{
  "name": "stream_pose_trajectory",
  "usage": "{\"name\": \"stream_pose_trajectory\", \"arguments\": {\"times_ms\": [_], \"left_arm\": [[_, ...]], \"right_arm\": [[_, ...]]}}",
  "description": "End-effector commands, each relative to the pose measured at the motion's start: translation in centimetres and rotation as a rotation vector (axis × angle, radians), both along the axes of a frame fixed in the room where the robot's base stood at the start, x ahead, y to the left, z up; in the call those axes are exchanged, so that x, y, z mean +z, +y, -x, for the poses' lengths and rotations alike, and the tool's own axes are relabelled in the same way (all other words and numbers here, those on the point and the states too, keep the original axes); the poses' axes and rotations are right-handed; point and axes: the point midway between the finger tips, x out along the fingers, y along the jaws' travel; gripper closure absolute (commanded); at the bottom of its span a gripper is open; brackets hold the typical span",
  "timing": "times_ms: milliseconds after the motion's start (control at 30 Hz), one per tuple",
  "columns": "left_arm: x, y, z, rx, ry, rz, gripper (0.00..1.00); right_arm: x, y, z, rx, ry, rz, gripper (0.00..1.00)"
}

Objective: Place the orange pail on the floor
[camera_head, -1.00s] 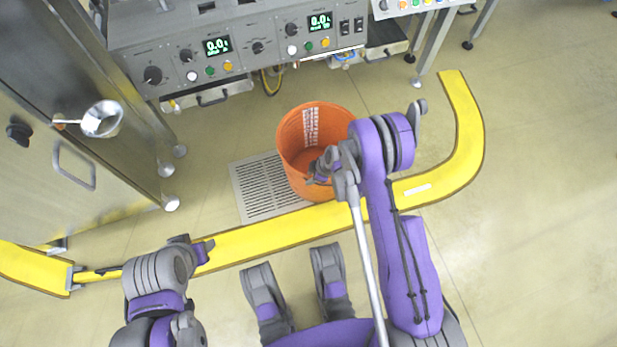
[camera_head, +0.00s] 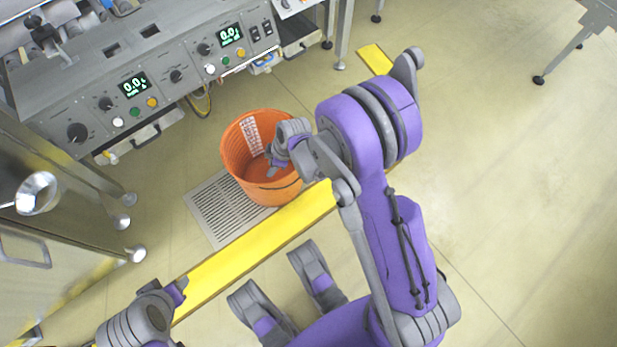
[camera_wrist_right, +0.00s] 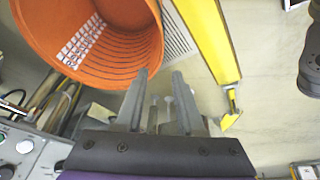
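The orange pail (camera_head: 244,177) stands at the back side of the yellow strip, over the right end of a floor grate; it appears to rest on the floor. A white label shows on its inner wall. My right gripper (camera_head: 274,162) is over the right part of the pail's mouth in the head view. In the right wrist view the gripper's two fingers (camera_wrist_right: 160,74) are apart, and the pail (camera_wrist_right: 120,62) lies at upper left, its rim beside the fingertips. I see no grip on it. My left gripper (camera_head: 180,290) is at lower left, away from the pail; its fingers are unclear.
A grey control panel (camera_head: 165,85) with lit displays stands behind the pail. A steel cabinet (camera_head: 60,265) is at the left. The yellow strip (camera_head: 260,243) runs between me and the pail, beside the grate (camera_head: 215,212). Open floor (camera_head: 500,190) lies to the right.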

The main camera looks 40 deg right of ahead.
Motion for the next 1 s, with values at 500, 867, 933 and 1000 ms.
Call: {"name": "stream_pose_trajectory", "arguments": {"times_ms": [500,867,933,1000], "left_arm": [[0.0,0.0,0.0,0.000,0.000,0.000,0.50],[0.0,0.0,0.0,0.000,0.000,0.000,0.50],[0.0,0.0,0.0,0.000,0.000,0.000,0.50],[0.0,0.0,0.0,0.000,0.000,0.000,0.50]], "right_arm": [[15.7,0.4,12.0,-0.568,0.028,0.001,0.63],[18.0,-0.2,19.4,-0.850,0.001,-0.038,0.63],[18.0,-0.3,19.8,-0.869,-0.003,-0.042,0.63],[18.1,-0.3,20.0,-0.878,-0.004,-0.044,0.63]]}}
